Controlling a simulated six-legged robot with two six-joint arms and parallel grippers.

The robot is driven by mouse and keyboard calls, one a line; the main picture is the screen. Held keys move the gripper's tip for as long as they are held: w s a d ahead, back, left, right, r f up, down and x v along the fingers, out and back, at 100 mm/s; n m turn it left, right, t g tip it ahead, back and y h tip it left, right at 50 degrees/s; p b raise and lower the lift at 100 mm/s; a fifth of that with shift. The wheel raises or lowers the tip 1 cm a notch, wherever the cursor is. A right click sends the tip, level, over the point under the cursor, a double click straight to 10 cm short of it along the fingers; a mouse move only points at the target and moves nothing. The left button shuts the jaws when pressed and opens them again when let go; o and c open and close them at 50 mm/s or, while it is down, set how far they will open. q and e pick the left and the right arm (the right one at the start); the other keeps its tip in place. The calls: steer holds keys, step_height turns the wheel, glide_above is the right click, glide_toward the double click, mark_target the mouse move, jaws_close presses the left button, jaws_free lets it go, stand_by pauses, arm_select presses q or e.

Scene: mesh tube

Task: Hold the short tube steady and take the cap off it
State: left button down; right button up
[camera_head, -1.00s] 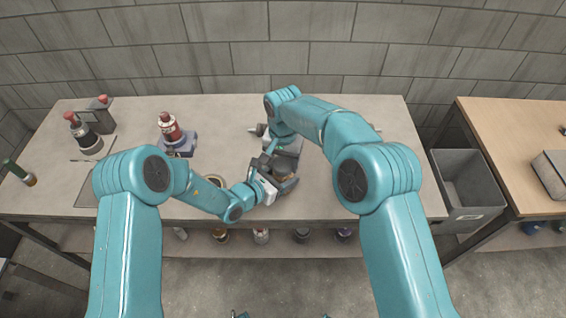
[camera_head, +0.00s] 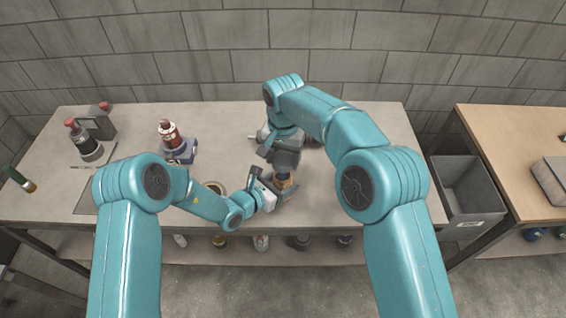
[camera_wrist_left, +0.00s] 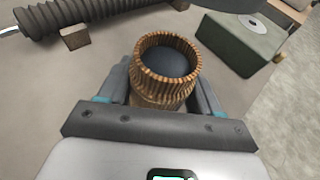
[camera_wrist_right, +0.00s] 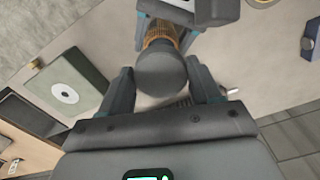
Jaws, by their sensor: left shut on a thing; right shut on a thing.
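The short tube (camera_wrist_left: 163,95) is orange-brown and ribbed. My right gripper (camera_head: 285,158) is above the tube, shut on the grey round cap (camera_wrist_right: 162,75). In the right wrist view the cap hides part of the tube (camera_wrist_right: 160,36); the exact gap between them cannot be seen there.
A green box with a pale disc (camera_wrist_left: 240,40), a dark ribbed hose (camera_wrist_left: 100,14) and a small wooden block (camera_wrist_left: 75,37) lie nearby. A grey bin (camera_head: 468,190) stands off the right end.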

arm_select(q)
steer(key=shift+c, duration=0.6)
jaws_free()
